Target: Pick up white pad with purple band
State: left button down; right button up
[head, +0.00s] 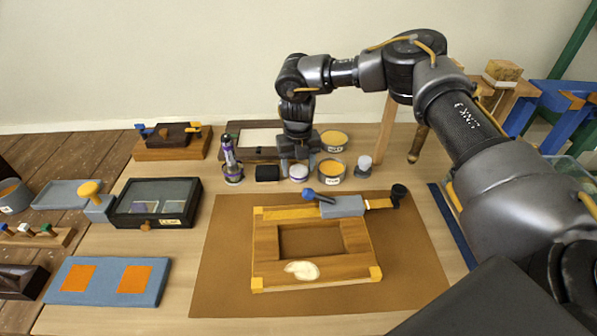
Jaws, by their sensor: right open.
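The white pad with a purple band (299,174) is a small round piece with a pale top, at the back middle of the bench. My right gripper (297,164) points down directly over it. Its jaws are open, with a finger toward each side of the pad. I cannot tell whether the fingers touch it. The gripper hides part of the area behind the pad. My left gripper is not in view.
Close by stand a small black block (267,173), a purple-and-grey tool (231,165), an ochre-filled tin (332,170) and a small white-topped jar (364,166). A wooden frame (262,262) lies on a brown mat (222,270) in front.

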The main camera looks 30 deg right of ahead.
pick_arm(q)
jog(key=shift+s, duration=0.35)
pick_arm(e)
jog(key=shift+s+f, duration=0.1)
jog(key=shift+f, duration=0.3)
jog(key=c, duration=0.7)
jog(key=shift+r, duration=0.15)
